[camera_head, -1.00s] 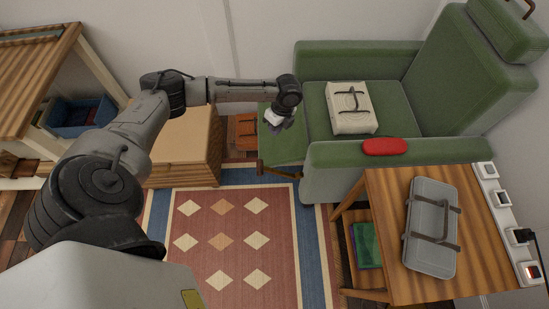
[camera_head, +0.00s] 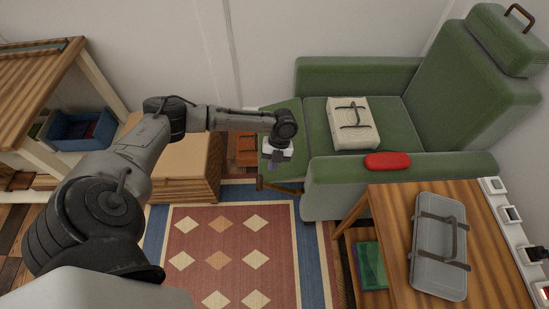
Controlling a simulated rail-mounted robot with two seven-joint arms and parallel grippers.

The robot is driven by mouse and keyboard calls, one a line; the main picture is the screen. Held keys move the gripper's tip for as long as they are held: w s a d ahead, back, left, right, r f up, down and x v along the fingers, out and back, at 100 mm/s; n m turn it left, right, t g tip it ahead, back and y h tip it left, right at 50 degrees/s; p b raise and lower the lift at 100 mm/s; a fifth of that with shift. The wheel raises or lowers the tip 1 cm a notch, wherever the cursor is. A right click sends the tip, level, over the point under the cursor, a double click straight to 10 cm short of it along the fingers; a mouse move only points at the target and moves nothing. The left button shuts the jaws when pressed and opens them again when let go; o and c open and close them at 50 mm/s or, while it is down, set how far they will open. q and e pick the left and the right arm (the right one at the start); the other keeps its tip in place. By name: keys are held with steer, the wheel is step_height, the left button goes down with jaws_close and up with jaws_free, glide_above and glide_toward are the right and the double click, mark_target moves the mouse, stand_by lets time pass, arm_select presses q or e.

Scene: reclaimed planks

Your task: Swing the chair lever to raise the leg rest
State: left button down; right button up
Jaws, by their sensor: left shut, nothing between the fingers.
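The green armchair (camera_head: 368,103) stands at the upper right, its back to the right. Its green leg rest (camera_head: 285,112) sticks out to the left of the seat, roughly flat, with a wooden frame (camera_head: 283,187) under its near end. My left gripper (camera_head: 276,160) is over the near part of the leg rest, pointing down, shut and empty. I cannot tell whether it touches the leg rest. I cannot make out the chair lever; the gripper, arm or near armrest may hide it. My right gripper is out of view.
A cream case (camera_head: 353,124) lies on the seat and a red item (camera_head: 388,161) on the near armrest. A wooden side table (camera_head: 393,215) with a grey case (camera_head: 439,246) stands at the right. A wooden chest (camera_head: 190,165) is at left. The patterned rug (camera_head: 220,250) is clear.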

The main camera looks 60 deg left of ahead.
mark_target(263, 183)
arm_select(q)
steer(key=x, duration=0.2)
steer(key=b+x, duration=0.1)
steer(key=a+b+x, duration=0.1)
steer(key=x, duration=0.1)
steer(key=shift+s+d+f, duration=0.15)
steer(key=shift+s+f, duration=0.1)
steer(key=shift+f, duration=0.1)
steer(key=shift+s+a+f+b, duration=0.3)
steer(key=shift+s+f+b, duration=0.25)
steer(key=shift+b, duration=0.1)
steer(key=shift+f, duration=0.1)
